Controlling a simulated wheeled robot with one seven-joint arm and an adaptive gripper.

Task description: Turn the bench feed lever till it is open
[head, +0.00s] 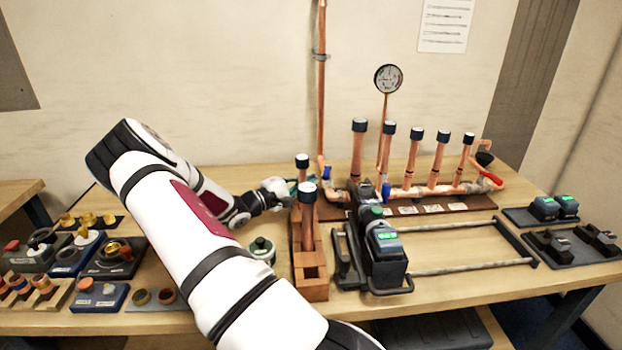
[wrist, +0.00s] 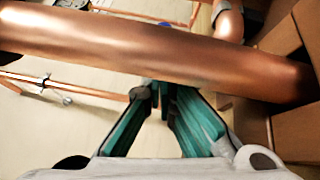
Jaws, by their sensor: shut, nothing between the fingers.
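Several valve levers sit on the copper manifold (head: 420,190) along the back of the bench: a blue lever (head: 326,177) at the foot of the vertical wall pipe, a second blue lever (head: 385,191) in the middle, and a red lever (head: 490,180) at the right end. No label shows which is the bench feed. My gripper (head: 296,187) is left of the first blue lever, behind the capped pipes in the wooden rack. In the wrist view its teal fingers (wrist: 166,92) are together and empty. A copper pipe (wrist: 150,52) crosses close in front of the camera, partly covering the fingertips.
The wooden rack (head: 311,283) with upright capped pipes (head: 308,212) stands right beside my gripper. A black press tool with rails (head: 385,262) lies to its right. A pressure gauge (head: 388,78) rises above the manifold. Fittings trays (head: 98,297) fill the left bench.

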